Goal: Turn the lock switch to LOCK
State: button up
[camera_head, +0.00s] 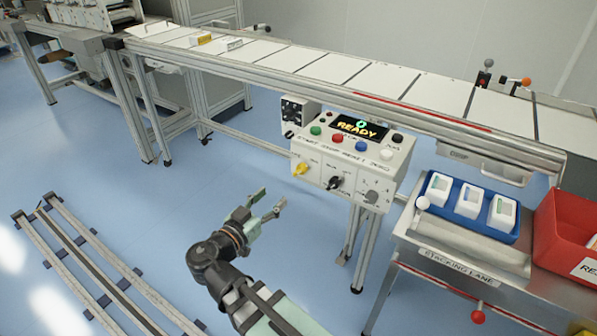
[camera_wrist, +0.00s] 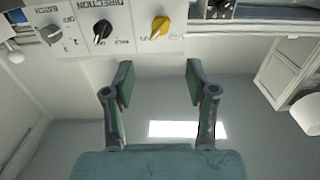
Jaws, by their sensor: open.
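The yellow knob (camera_head: 301,168) is at the left of the lower row on the white control box (camera_head: 314,153). It also shows near the top of the wrist view (camera_wrist: 160,27), its handle slanted; small print beside it looks like RUN, and other print is too faint to read. It appears to be the lock switch. A black knob (camera_head: 335,183), marked DIRECTION in the wrist view, and a grey knob (camera_head: 371,196), marked BATCH, sit to its right in the head view. My gripper (camera_head: 262,207) is open and empty, below and left of the box, apart from it.
Several push buttons and a READY display (camera_head: 359,128) are on the box top. The conveyor (camera_head: 340,68) runs behind and above it. A stacking lane table (camera_head: 455,262) with a blue tray (camera_head: 464,218) and a red bin (camera_head: 562,236) stand right.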

aim_at(297, 172)
jog(key=x, duration=1.3)
jog(key=shift+w+d, duration=0.15)
jog(key=shift+w, duration=0.2)
grip_shut()
